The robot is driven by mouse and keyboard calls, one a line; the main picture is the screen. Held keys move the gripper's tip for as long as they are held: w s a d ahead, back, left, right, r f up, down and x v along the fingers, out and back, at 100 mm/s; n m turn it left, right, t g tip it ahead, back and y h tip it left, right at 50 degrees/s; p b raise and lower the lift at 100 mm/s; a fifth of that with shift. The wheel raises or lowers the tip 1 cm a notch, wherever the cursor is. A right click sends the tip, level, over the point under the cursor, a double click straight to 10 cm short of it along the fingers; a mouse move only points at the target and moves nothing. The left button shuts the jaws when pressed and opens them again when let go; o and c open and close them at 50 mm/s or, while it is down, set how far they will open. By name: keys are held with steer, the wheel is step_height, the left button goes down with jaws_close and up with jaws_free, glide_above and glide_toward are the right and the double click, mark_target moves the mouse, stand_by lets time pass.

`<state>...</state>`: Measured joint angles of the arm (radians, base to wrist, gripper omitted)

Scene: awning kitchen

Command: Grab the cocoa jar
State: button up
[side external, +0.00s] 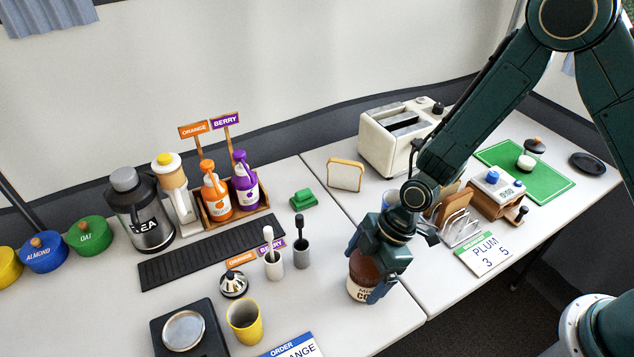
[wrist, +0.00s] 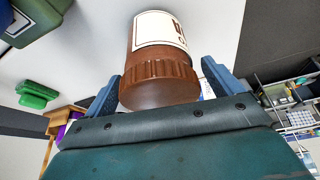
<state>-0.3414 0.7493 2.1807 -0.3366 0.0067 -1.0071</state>
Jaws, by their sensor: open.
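The cocoa jar (side external: 362,280) is brown with a ribbed lid and a white label, and stands upright near the table's front edge in the side view. My gripper (side external: 371,272) is above and around it, pointing down. In the wrist view the jar (wrist: 162,62) sits between the two blue fingers of my gripper (wrist: 158,85), with its brown lid toward the palm. A gap shows between the jar and the right finger; the left finger is close to the lid. The jar's far side is hidden.
Left of the jar stand a dark grey brush holder (side external: 302,252), a white one (side external: 273,262) and a yellow cup (side external: 244,320). An order card (side external: 292,347) lies in front. A toaster (side external: 393,138) stands behind.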

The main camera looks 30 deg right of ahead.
stand_by(0.4)
steer(key=c, duration=1.3)
steer(key=shift+o, duration=0.2)
steer(key=shift+r, duration=0.1)
step_height(320, 180, up, 20)
stand_by(0.5)
